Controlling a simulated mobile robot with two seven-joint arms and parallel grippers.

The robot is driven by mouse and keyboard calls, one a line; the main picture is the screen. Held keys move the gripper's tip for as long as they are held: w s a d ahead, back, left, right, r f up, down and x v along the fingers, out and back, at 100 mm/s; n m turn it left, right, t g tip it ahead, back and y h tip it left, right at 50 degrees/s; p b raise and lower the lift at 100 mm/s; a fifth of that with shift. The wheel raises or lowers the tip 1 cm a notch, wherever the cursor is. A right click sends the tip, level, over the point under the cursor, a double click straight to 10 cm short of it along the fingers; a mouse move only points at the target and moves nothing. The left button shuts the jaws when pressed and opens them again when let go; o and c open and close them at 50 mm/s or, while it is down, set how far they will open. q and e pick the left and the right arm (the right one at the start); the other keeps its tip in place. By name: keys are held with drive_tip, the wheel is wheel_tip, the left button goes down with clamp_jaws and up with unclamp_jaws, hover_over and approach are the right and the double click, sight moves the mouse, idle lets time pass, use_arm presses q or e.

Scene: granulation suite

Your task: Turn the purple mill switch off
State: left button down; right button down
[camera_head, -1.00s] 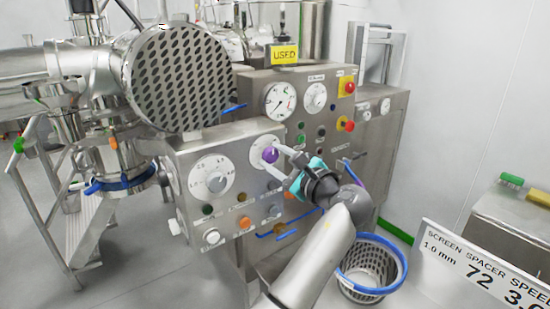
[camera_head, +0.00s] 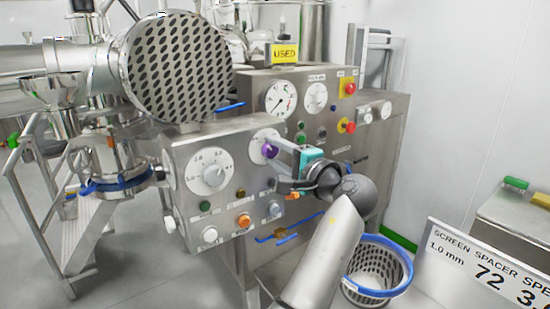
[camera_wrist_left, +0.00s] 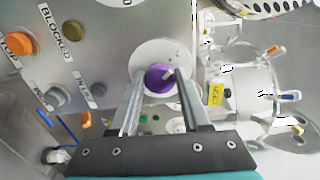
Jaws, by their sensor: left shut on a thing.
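The purple mill switch (camera_head: 269,151) is a round knob on a white dial plate at the upper right of the near steel control box (camera_head: 232,150). In the left wrist view the purple switch (camera_wrist_left: 158,78) sits between the two finger ends, its pale pointer aimed toward the upper right of that picture. My left gripper (camera_head: 274,152) reaches the switch from the right and is shut on it. The fingers also show in the left wrist view (camera_wrist_left: 160,87). They hide part of the dial plate's right side. My right gripper is not in view.
A larger white dial (camera_head: 209,172) sits left of the switch. Several buttons, including an orange one (camera_head: 243,220), line the box below. A taller panel (camera_head: 300,120) with gauges and red knobs stands behind. A blue-rimmed basket (camera_head: 378,270) is under my arm.

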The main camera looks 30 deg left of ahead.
use_arm(q)
drive_tip(key=shift+n, duration=0.4)
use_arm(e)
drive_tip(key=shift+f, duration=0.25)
use_arm(q)
drive_tip(key=shift+c, duration=1.8)
unclamp_jaws()
